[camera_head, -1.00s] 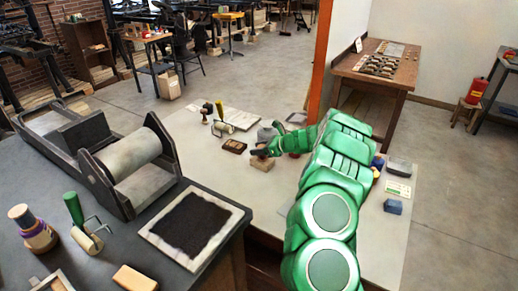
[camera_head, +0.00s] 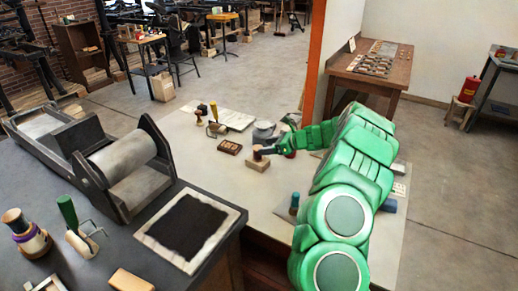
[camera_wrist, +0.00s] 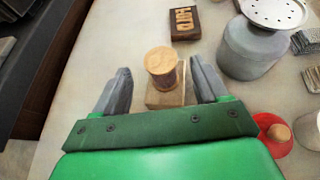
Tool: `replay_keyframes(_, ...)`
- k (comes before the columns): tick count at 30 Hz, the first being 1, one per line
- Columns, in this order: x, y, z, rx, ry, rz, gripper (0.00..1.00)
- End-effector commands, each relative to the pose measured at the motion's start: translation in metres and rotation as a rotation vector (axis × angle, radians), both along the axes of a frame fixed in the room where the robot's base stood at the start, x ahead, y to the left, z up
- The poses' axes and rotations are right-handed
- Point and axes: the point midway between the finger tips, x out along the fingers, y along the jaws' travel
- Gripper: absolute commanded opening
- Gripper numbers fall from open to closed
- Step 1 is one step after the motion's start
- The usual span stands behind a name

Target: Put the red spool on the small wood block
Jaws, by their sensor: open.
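The red spool (camera_wrist: 161,66) has pale wooden ends and a reddish-brown middle. It stands upright on the small wood block (camera_wrist: 166,96), which lies flat on the pale table. In the head view the spool (camera_head: 257,153) shows on top of the block (camera_head: 257,166), just left of my gripper (camera_head: 268,149). In the wrist view my gripper (camera_wrist: 162,85) is open, with one grey finger on each side of the spool and block and a visible gap on both sides. The lower part of the block is partly hidden by my gripper.
A grey can with a perforated lid (camera_wrist: 254,48) stands close to the right finger. A dark type block (camera_wrist: 184,23) lies beyond the spool. A red round thing with a wooden knob (camera_wrist: 280,132) is at right. Open table lies left of the block.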

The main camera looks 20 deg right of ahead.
Motion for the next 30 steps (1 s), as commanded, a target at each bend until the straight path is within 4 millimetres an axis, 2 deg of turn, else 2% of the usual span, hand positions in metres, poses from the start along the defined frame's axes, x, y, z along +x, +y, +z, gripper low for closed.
replay_keyframes(3, -0.011, -0.016, 0.009, -0.001, -0.001, -0.002, 0.73)
replay_keyframes(9, -0.023, -0.03, 0.018, -0.001, -0.001, 0.0, 0.73)
replay_keyframes(18, -0.028, -0.032, 0.023, -0.004, -0.004, 0.009, 0.73)
replay_keyframes(20, -0.03, -0.026, 0.029, -0.01, -0.011, 0.026, 0.73)
replay_keyframes(23, -0.036, -0.004, 0.044, -0.034, -0.037, 0.084, 0.73)
replay_keyframes(30, -0.073, 0.067, 0.092, -0.133, -0.129, 0.305, 0.73)
